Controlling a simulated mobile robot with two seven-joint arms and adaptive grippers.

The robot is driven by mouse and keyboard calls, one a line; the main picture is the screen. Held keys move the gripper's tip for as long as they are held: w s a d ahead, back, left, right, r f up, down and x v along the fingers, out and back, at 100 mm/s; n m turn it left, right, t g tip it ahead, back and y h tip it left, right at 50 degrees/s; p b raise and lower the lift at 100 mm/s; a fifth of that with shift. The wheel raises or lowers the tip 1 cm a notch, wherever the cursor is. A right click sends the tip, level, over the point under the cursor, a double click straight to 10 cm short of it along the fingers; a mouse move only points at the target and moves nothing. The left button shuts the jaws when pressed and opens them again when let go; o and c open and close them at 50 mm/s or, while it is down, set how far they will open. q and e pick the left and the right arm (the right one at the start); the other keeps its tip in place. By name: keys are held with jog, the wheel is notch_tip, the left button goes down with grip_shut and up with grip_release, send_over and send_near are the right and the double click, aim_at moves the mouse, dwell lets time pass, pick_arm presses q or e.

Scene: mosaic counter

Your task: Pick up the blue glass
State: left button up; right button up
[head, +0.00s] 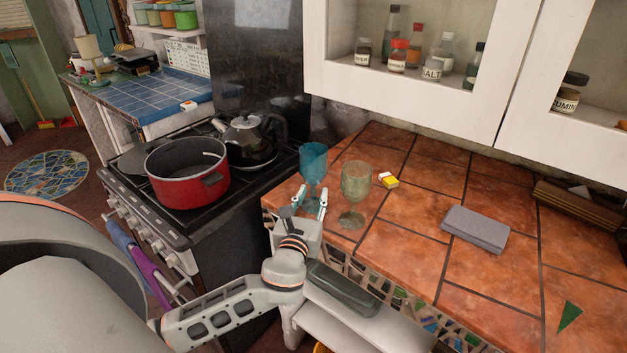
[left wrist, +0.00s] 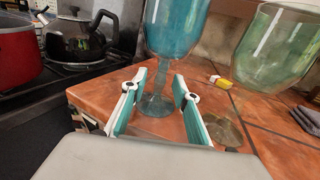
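The blue glass (head: 313,160) is a stemmed goblet standing upright on the tiled counter (head: 405,247), near its left corner beside the stove. My left gripper (head: 311,200) is at the glass, low down by its stem. In the left wrist view the blue glass (left wrist: 172,35) stands straight ahead, and the two fingers of the left gripper (left wrist: 160,95) are spread apart, one on each side of the stem. Gaps show between the fingers and the stem. The fingers hide part of the glass's lower end in the head view. My right gripper is not in view.
A green glass goblet (head: 356,186) stands close to the right of the blue glass. A red pot (head: 188,178) and a kettle (head: 247,138) sit on the stove. White cabinets overhang the back.

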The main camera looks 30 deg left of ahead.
pick_arm(q)
grip_shut()
jog(key=shift+r, duration=0.1)
